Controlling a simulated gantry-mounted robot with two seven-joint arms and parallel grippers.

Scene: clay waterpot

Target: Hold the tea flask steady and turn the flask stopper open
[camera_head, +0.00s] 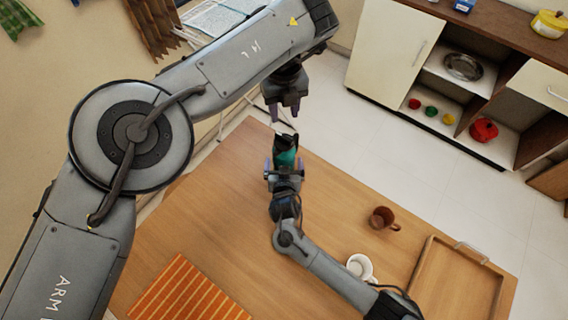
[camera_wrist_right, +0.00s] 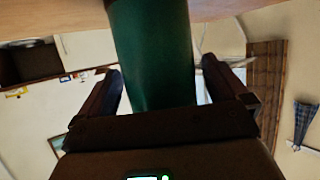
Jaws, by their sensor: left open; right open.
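The green tea flask (camera_head: 287,157) is at the far part of the table, and a dark part (camera_head: 285,142) shows at its upper end. I cannot make out clearly whether that is the stopper. My right gripper (camera_head: 285,164) is open, with its fingers on either side of the flask. In the right wrist view the green flask body (camera_wrist_right: 152,55) stands between the two open fingers, and contact is unclear. My left gripper (camera_head: 284,112) is open and empty, pointing toward the flask's dark end with a gap between. The flask's lower part is hidden by my right gripper.
On the wooden table (camera_head: 225,215) are a brown mug (camera_head: 383,218), a white cup (camera_head: 360,266), a wooden tray (camera_head: 452,290) with a metal handle, and a striped orange mat (camera_head: 187,292). A cabinet (camera_head: 396,52) stands beyond. The table's middle left is clear.

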